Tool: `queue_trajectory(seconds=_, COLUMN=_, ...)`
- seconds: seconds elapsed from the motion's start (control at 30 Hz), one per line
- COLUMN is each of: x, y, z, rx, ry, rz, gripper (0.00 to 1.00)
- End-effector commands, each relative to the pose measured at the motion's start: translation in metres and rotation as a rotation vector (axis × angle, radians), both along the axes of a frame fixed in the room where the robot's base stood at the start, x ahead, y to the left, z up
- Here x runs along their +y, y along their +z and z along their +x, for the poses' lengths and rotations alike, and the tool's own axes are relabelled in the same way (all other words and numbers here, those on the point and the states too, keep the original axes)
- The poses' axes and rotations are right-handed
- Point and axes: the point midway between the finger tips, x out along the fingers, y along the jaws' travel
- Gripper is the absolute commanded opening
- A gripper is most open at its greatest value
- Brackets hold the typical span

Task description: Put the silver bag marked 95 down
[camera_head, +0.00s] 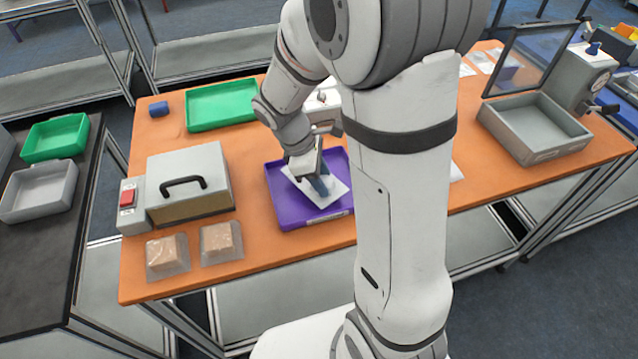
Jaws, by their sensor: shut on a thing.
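A pale silver-white bag (332,190) is at the purple tray (289,217) in the middle of the orange table. My gripper (320,186) points down over the bag, with its fingertips at it and shut on it. The bag lies flat within the tray's outline. I cannot tell whether it touches the tray floor or is held just above it. No number is readable on the bag. My arm hides the right part of the tray.
A green tray (220,104) stands behind left, and a grey box with a black handle (188,181) at left. Two wrapped brown blocks (167,255) lie at the front left. A grey open-lidded bin (535,130) stands at right. A clear strip of orange table (290,247) lies in front of the purple tray.

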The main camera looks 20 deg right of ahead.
Motion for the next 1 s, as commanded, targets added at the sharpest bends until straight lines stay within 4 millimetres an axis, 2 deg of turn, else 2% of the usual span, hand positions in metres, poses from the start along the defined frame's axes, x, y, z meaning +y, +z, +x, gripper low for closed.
queue_trajectory(seconds=0.1, x=0.000, y=-0.019, z=0.000, rx=0.004, ry=0.000, rz=-0.001, gripper=0.17)
queue_trajectory(seconds=0.2, x=0.000, y=-0.028, z=0.000, rx=0.002, ry=0.000, rz=0.000, gripper=0.17)
queue_trajectory(seconds=0.53, x=0.000, y=-0.032, z=0.000, rx=0.001, ry=-0.001, rz=0.000, gripper=0.17)
queue_trajectory(seconds=0.57, x=0.000, y=-0.030, z=0.000, rx=0.000, ry=-0.001, rz=0.000, gripper=0.44)
queue_trajectory(seconds=0.8, x=0.000, y=-0.030, z=0.000, rx=0.001, ry=-0.001, rz=0.000, gripper=0.63)
queue_trajectory(seconds=1.0, x=0.000, y=-0.030, z=0.000, rx=0.000, ry=-0.002, rz=0.000, gripper=0.63)
